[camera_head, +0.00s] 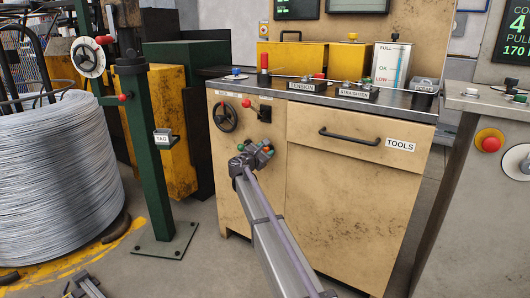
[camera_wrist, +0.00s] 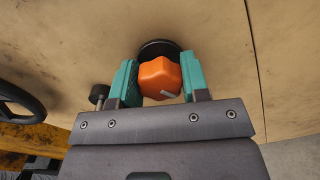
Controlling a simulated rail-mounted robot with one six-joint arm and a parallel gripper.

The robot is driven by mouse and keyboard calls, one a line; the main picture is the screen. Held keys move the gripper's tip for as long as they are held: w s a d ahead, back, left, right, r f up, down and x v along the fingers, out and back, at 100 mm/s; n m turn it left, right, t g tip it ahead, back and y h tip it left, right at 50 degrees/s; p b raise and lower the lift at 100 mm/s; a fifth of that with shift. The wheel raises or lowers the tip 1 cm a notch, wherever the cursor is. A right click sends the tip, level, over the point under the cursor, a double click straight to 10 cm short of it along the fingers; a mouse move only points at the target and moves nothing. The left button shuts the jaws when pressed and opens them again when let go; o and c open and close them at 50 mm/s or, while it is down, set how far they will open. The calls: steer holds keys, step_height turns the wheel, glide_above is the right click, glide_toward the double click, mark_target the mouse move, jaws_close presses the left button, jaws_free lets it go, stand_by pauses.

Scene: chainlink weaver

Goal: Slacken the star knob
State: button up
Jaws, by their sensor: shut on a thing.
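The orange star knob (camera_wrist: 157,76) sits in front of a round black base (camera_wrist: 160,48) on the tan cabinet front. My gripper (camera_wrist: 160,80) has its teal fingers on both sides of the knob and is shut on it. A small light-coloured bar lies across the knob's lower right part. In the head view my gripper (camera_head: 257,149) is at the cabinet front, below the worktop; the knob is too small there to make out clearly.
A black handwheel (camera_head: 222,117) is on the cabinet to the left, also in the wrist view (camera_wrist: 18,103). A drawer handle (camera_head: 350,136) is to the right. Tension and straightener units (camera_head: 307,86) stand on the worktop. A green post (camera_head: 148,150) and wire coil (camera_head: 60,160) stand at left.

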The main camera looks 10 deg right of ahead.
steer(key=shift+n, duration=0.8)
steer(key=o, duration=0.9)
steer(key=v, duration=1.1)
steer(key=shift+w, duration=0.1)
